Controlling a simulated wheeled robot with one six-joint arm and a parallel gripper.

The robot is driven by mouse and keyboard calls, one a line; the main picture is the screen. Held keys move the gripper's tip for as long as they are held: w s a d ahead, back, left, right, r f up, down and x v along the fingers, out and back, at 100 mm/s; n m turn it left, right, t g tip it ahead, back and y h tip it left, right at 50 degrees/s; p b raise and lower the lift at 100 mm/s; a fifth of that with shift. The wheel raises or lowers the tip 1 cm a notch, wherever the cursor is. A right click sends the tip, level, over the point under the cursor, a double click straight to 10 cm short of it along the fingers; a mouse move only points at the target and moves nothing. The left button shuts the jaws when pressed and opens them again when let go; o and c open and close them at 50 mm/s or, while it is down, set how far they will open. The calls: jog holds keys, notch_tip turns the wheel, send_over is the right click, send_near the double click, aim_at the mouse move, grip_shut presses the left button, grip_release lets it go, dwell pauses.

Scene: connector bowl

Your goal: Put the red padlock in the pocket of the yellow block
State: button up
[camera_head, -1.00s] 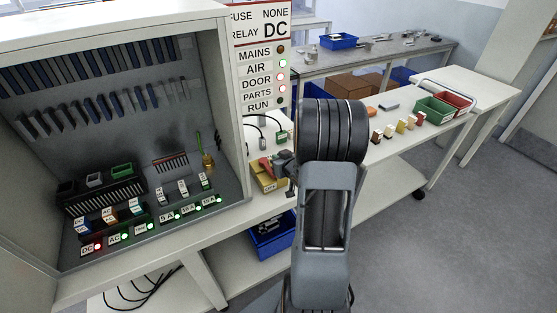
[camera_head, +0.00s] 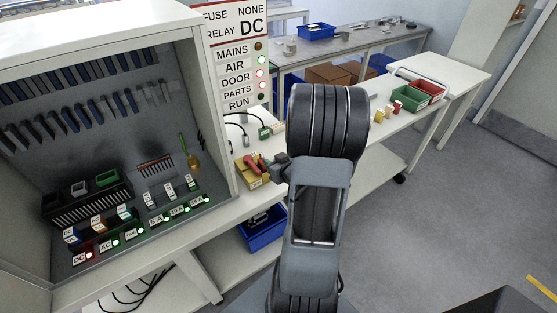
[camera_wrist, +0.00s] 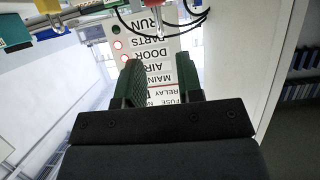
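A padlock with a red body (camera_wrist: 152,4) and a metal shackle shows at the top edge of the wrist view, partly cut off. In the head view my arm hides that end of the padlock row. The yellow block (camera_head: 247,179), with a red part on top, sits on the bench beside the cabinet, left of my arm. I cannot see its pocket clearly. My gripper (camera_wrist: 160,72) is open and empty, with a clear gap between its dark fingers; the padlock is beyond the fingertips and apart from them.
A yellow padlock (camera_wrist: 47,6) and several small yellow pieces (camera_head: 380,115) stand along the bench. A green bin (camera_head: 408,98) and red bin (camera_head: 428,88) are farther right. Cables (camera_head: 240,130) lie behind the block. The cabinet (camera_head: 215,110) and sign (camera_head: 235,60) rise at left.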

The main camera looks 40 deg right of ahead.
jog(key=s+r+p, duration=0.1)
jog(key=p, duration=0.4)
jog(key=shift+s+r, duration=0.15)
jog(key=shift+r, duration=0.05)
jog(key=s+p, duration=0.1)
jog(key=p, duration=0.2)
jog(key=s+p, duration=0.1)
jog(key=p, duration=0.2)
jog(key=shift+a+r, duration=0.1)
jog(key=shift+a, duration=0.15)
jog(key=shift+w, duration=0.1)
jog(key=w+a+r+n+g+h, duration=0.1)
jog(key=w+a+r+g, duration=0.15)
jog(key=r, duration=0.45)
jog(key=w+a+r+g+h, duration=0.15)
jog(key=a+r, duration=0.25)
jog(key=r, duration=0.4)
jog(key=s+a+r+g+y, duration=0.2)
jog(key=s+a+r, duration=0.3)
jog(key=a, duration=0.2)
jog(key=s+a+r+g+y, duration=0.2)
jog(key=s+a+r, duration=0.3)
jog(key=a, duration=0.3)
jog(key=shift+s+a+n, duration=0.2)
jog(key=shift+s+n, duration=0.1)
jog(key=shift+s, duration=0.5)
